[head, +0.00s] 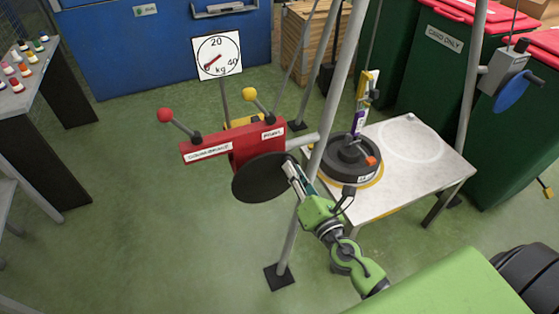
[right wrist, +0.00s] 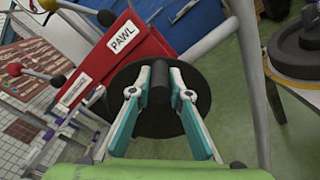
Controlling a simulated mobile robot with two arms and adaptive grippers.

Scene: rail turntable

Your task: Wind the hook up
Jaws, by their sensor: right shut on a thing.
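The red winch box (head: 230,147) is fixed to a grey frame leg and carries a lever with a red knob (head: 165,115) and one with a yellow knob (head: 249,93). The label PAWL reads clearly in the right wrist view. Its black crank wheel (head: 262,180) faces me. My right gripper (right wrist: 160,85) is shut on the wheel's dark handle (right wrist: 160,95). The yellow hook block (head: 368,80) hangs upright, with a purple part (head: 358,121) below it, just over the black round weight (head: 350,158). I cannot tell whether the hook is engaged. My left gripper is not in view.
The weight stands on a pale table (head: 420,165) between the frame legs. A kg dial (head: 217,55) has its red pointer near 0. A second winch with a blue wheel (head: 512,91) is at right.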

